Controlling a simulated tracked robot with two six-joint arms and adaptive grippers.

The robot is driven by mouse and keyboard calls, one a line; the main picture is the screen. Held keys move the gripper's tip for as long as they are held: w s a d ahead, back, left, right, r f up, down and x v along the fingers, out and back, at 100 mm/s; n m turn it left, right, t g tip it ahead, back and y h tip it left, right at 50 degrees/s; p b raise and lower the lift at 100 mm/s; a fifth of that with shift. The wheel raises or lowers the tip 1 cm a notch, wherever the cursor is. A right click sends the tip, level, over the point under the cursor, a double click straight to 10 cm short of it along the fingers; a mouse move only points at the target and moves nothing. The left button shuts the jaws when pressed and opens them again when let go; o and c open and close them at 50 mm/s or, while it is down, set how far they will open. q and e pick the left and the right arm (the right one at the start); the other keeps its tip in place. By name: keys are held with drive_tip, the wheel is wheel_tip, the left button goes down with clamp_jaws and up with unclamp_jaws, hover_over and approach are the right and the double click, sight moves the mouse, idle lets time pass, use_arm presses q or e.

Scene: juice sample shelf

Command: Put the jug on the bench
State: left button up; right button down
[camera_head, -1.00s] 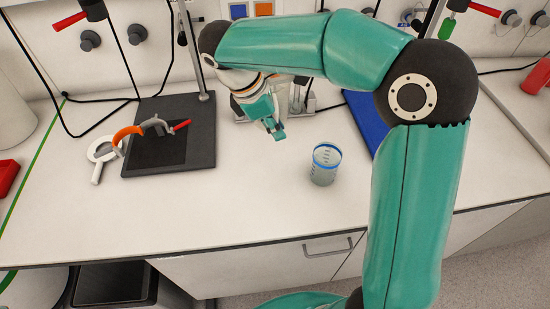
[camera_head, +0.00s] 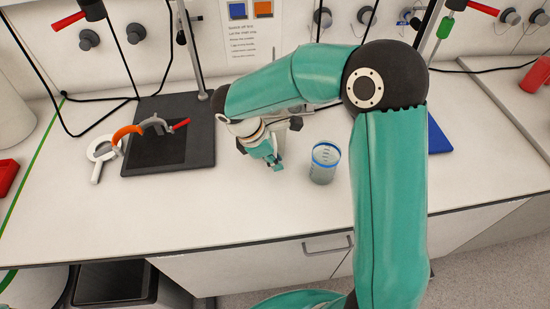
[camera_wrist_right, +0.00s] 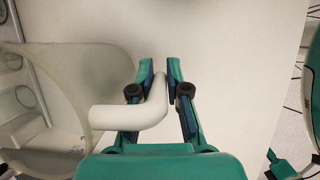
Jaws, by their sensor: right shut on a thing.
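The jug shows in the right wrist view as a large translucent pale vessel (camera_wrist_right: 70,75) at the left, with a thick white bent handle (camera_wrist_right: 125,115). My right gripper (camera_wrist_right: 160,85) is shut on this handle, one finger on each side. In the head view my right gripper (camera_head: 276,163) points down over the bench (camera_head: 250,215). There my forearm hides most or all of the jug. Whether its base touches the bench cannot be told. I cannot make out my left gripper.
A blue-rimmed beaker (camera_head: 323,165) stands on the bench just right of my right gripper. A black stand base (camera_head: 195,150) and an orange-and-grey clamp (camera_head: 128,132) are at the left. A blue item (camera_head: 438,140) lies behind my arm. The front middle of the bench is clear.

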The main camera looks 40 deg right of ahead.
drive_tip(key=shift+r, duration=0.1)
drive_tip(key=c, duration=1.2)
unclamp_jaws()
drive_tip(key=shift+o, duration=0.2)
drive_tip(key=v, duration=1.2)
